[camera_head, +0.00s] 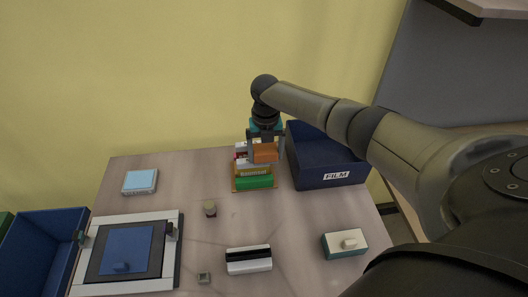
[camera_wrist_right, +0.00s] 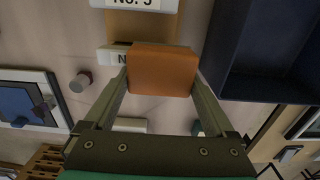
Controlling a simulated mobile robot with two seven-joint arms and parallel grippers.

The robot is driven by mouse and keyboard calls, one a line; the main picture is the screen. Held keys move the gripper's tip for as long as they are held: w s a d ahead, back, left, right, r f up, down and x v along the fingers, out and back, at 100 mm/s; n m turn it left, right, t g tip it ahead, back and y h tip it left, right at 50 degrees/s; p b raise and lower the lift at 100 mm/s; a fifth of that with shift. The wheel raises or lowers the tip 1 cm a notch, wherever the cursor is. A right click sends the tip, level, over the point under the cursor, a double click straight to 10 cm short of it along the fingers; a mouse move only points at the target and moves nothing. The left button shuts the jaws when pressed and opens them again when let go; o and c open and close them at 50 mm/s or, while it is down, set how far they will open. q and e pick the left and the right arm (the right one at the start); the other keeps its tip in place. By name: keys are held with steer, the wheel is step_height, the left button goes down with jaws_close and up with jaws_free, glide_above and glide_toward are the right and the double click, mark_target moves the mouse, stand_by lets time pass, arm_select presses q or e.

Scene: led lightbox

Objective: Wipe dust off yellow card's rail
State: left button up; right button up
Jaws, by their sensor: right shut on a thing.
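My right gripper (camera_head: 264,146) is shut on an orange block (camera_head: 264,153), held over a small rack at the back of the table. The rack (camera_head: 234,184) has a green front piece (camera_head: 254,182), a yellowish strip (camera_head: 254,171) behind it, and white and red pieces (camera_head: 240,152) farther back, partly hidden by the gripper. In the right wrist view the orange block (camera_wrist_right: 162,70) sits between both fingers, near white labels, one reading "NO. 3" (camera_wrist_right: 136,3). I cannot tell whether the block touches the rack or where any dust lies. My left gripper is out of view.
A navy bin marked FILM (camera_head: 325,160) stands close to the rack's right. A framed panel (camera_head: 125,253), a blue bin (camera_head: 40,250), a light-blue pad (camera_head: 140,181), a small knob (camera_head: 210,208), a black-and-white block (camera_head: 249,260) and a white-topped box (camera_head: 344,243) lie around.

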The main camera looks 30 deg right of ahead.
steer(key=w+a+b, duration=0.1)
steer(key=w+a, duration=0.2)
steer(key=a, duration=0.3)
steer(key=shift+a+b, duration=0.3)
steer(key=shift+a, duration=0.05)
steer(key=shift+r, duration=0.15)
step_height(320, 180, up, 6)
steer(key=p, duration=0.5)
steer(key=shift+p, duration=0.35)
step_height(320, 180, up, 3)
steer(key=p, duration=0.3)
stand_by(0.6)
